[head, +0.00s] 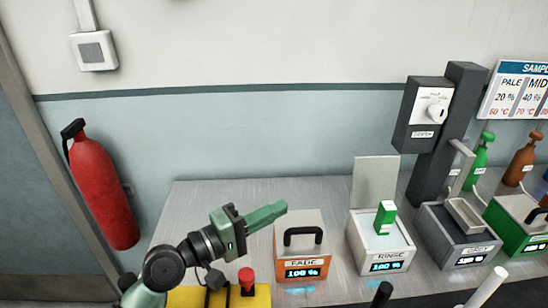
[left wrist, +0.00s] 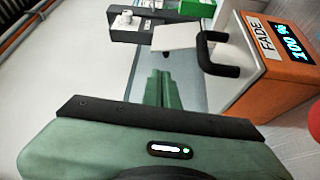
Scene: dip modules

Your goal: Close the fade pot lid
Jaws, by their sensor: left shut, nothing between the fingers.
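The fade pot (head: 292,262) is an orange box with a FADE label and a display reading 100 %. Its pale lid (head: 314,220) lies flat over the top, with a black handle (head: 303,234) standing on it; it looks closed. My left gripper (head: 282,208) is green, shut and empty, pointing right just above the back left of the lid. In the left wrist view the shut fingers (left wrist: 159,85) are beside the fade pot (left wrist: 270,80), apart from its handle (left wrist: 215,55). My right gripper is not in view.
The rinse pot (head: 378,258) stands right of the fade pot, its lid (head: 376,180) upright and a green object (head: 385,215) at its top. A grey pot (head: 452,245) is further right. A yellow box with a red button (head: 247,276) is at front left. Bare bench lies behind.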

